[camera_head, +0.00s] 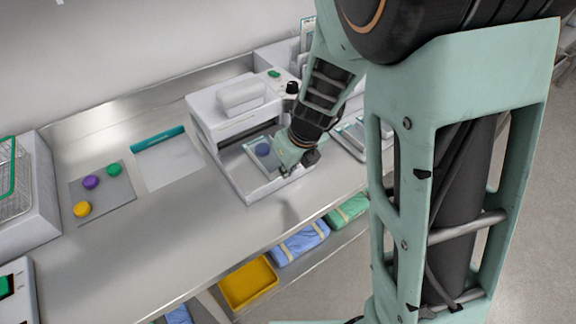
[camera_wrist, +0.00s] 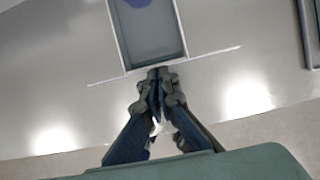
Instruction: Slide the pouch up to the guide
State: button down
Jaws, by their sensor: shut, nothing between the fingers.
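A flat grey pouch with a blue disc (camera_head: 263,150) lies on the shelf of a white sealer-like machine (camera_head: 222,97). In the wrist view the pouch (camera_wrist: 150,35) runs away from me between two pale side strips, with part of the blue disc at the top edge. My gripper (camera_wrist: 159,75) is shut and empty, its tips at the near edge of the pouch by a thin pale lip; I cannot tell if they touch. In the head view my gripper (camera_head: 290,158) hides the pouch's right part. I cannot make out which part is the guide.
Left of the machine lie a pale sheet with a teal bar (camera_head: 158,139) and a grey mat (camera_head: 100,203) with purple, green and yellow discs. A wire basket (camera_head: 14,180) stands far left. Another flat tray (camera_head: 352,137) lies right. A yellow bin (camera_head: 248,284) sits below the counter.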

aim_at(276, 160)
jog(key=shift+w+a+p, duration=0.5)
jog(key=shift+w+a, duration=0.2)
jog(key=shift+w, duration=0.3)
jog(key=shift+w+a+p, duration=0.45)
jog(key=shift+w+a, duration=0.2)
jog(key=shift+w, duration=0.3)
jog(key=p+v, duration=0.2)
jog(key=v, duration=0.1)
jog(key=p+v, duration=0.1)
jog(key=shift+s+d, duration=0.3)
jog(key=shift+s, duration=0.15)
jog(key=shift+s+d+r+p, duration=0.2)
jog(key=shift+s+p, duration=0.1)
jog(key=shift+p, duration=0.2)
jog(key=shift+f, duration=0.1)
